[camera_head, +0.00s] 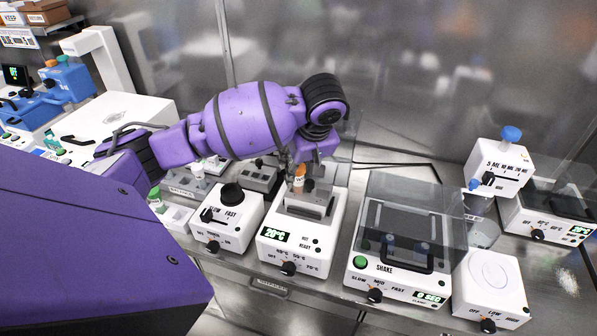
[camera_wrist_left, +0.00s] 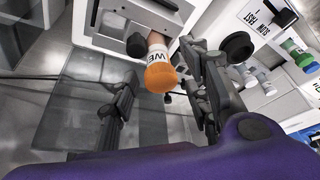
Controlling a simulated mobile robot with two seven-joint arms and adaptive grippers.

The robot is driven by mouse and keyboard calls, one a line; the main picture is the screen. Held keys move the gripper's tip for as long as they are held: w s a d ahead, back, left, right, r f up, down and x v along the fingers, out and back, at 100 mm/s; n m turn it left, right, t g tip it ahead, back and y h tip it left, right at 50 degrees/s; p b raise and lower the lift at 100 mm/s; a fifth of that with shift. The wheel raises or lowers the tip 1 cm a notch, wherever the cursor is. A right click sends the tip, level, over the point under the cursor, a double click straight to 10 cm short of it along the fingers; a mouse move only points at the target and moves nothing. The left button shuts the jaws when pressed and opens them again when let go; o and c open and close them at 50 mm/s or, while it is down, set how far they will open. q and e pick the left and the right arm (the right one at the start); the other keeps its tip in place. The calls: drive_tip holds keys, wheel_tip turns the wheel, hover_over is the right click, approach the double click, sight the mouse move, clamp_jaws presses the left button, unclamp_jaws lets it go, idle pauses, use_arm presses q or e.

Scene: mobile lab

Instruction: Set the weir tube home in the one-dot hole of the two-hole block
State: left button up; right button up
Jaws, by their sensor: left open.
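The weir tube (camera_head: 299,178) has an orange cap and a white label, of which "WE" reads in the left wrist view (camera_wrist_left: 158,73). It stands at a grey metal block (camera_head: 312,205) on the white heater showing 20°C; how deep it sits is hidden. A dark round part (camera_wrist_left: 137,45) is beside it. My left gripper (camera_head: 292,162) is at the tube; in the left wrist view its open fingers (camera_wrist_left: 160,95) lie on either side of the orange cap, the right finger nearer. Hole dots cannot be made out. My right gripper is not in view.
A slow-fast unit with a black knob (camera_head: 225,218) stands left of the heater, and a lidded shaker (camera_head: 400,240) right of it. Grey blocks (camera_head: 258,177) stand behind on the left.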

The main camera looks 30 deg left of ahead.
use_arm(q)
drive_tip(key=v, duration=0.9)
drive_tip(key=shift+f, duration=0.15)
